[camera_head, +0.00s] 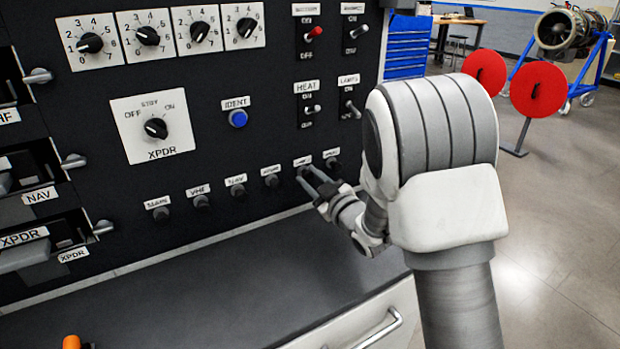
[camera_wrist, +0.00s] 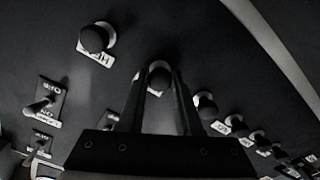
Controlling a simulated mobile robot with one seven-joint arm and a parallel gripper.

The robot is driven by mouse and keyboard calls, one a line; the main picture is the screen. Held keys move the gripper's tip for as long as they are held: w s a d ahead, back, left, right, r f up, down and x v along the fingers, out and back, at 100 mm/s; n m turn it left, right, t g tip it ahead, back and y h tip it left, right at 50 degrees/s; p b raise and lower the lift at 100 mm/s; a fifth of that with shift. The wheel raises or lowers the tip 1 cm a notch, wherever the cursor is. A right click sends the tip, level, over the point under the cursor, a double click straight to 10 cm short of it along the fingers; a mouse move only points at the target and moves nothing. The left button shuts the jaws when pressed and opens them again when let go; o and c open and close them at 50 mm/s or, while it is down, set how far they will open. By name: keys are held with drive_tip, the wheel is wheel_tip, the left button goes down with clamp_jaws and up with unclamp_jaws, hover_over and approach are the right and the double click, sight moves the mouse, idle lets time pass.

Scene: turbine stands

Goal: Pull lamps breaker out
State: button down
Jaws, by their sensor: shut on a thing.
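A row of dark round breaker knobs runs along the lower part of the black panel, each under a small white label. My gripper (camera_head: 308,178) is at the second knob from the right end. In the wrist view its two fingers (camera_wrist: 160,92) stand on either side of this breaker knob (camera_wrist: 159,76) and are shut on it. Its label is too small or hidden to read, so I cannot tell whether it is the lamps breaker. The rightmost knob (camera_head: 332,163) is free beside my gripper; it also shows at upper left in the wrist view (camera_wrist: 95,38).
The lamps switch (camera_head: 352,109) and heat switch (camera_head: 312,109) are above the row. The other knobs, such as the VHF breaker (camera_head: 201,201), stand close to the left. A grey ledge (camera_head: 230,275) juts out below the panel. Open floor is on the right.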

drive_tip(key=shift+s+d, duration=0.35)
drive_tip(key=shift+s, duration=0.05)
drive_tip(key=shift+c, duration=1.8)
unclamp_jaws()
drive_tip(key=b+v, duration=0.2)
drive_tip(key=v, duration=0.5)
drive_tip(key=shift+b, duration=0.3)
